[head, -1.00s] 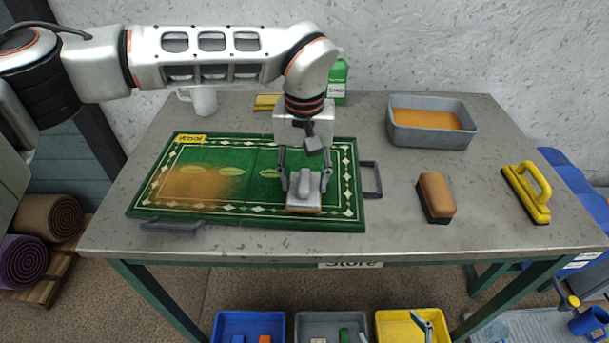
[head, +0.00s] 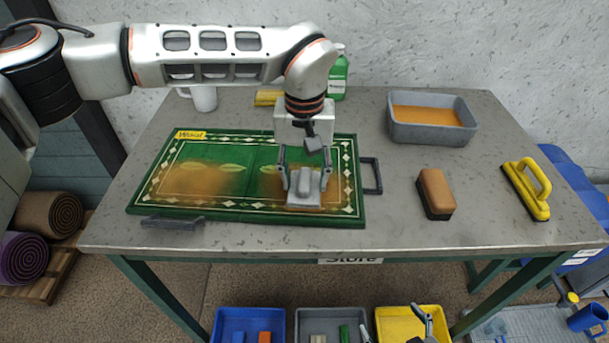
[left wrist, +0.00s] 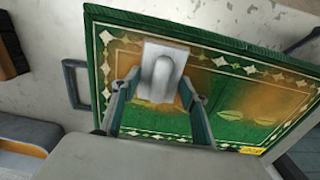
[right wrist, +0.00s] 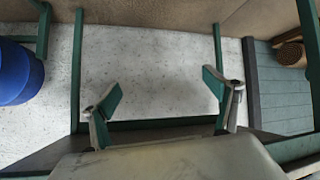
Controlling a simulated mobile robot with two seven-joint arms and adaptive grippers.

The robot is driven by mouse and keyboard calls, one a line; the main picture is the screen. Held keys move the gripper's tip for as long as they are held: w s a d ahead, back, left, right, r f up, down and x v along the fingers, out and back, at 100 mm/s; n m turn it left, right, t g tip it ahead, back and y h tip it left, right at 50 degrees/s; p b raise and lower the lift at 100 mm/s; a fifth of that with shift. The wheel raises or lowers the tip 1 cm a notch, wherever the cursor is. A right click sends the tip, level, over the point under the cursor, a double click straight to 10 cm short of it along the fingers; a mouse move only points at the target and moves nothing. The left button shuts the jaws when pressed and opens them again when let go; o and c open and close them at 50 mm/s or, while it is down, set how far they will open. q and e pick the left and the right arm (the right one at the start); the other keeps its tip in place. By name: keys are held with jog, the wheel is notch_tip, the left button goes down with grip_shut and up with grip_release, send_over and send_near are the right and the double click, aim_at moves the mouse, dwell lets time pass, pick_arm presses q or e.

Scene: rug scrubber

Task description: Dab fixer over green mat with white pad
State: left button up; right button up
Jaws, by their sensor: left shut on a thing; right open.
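The green mat (head: 250,208) lies flat on the grey table, with a patterned border and leaf shapes. An orange-brown stain of fixer covers its left part and also shows around the pad on the right part. My left gripper (head: 305,190) is shut on the handle of the white pad (head: 304,201), which is down on the right part of the mat. The pad also shows between the fingers in the left wrist view (left wrist: 161,75); its underside is hidden. A grey tub (head: 432,132) of orange fixer stands at the back right. My right gripper (right wrist: 165,105) is open and empty, away from the table top.
A brown-topped brush block (head: 436,192) and a yellow-handled brush (head: 528,188) lie to the right. A mug (head: 204,98), a yellow item and a green bottle (head: 338,78) stand behind the mat. Grey clamp handles sit at the mat's edges. Coloured bins are below.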

jog(key=shift+s, duration=0.15)
pick_arm(q)
jog(key=shift+r, duration=0.3)
notch_tip(320, 180, up, 3)
jog(key=shift+r+p, duration=0.2)
jog(key=shift+p, duration=1.05)
jog(key=shift+r, duration=0.3)
jog(key=shift+f, duration=0.15)
pick_arm(e)
jog(key=r, duration=0.1)
jog(key=w+r, duration=0.1)
jog(key=r, duration=0.1)
jog(key=shift+r, duration=0.25)
jog(key=shift+w+r, duration=0.15)
jog(key=shift+w, duration=0.1)
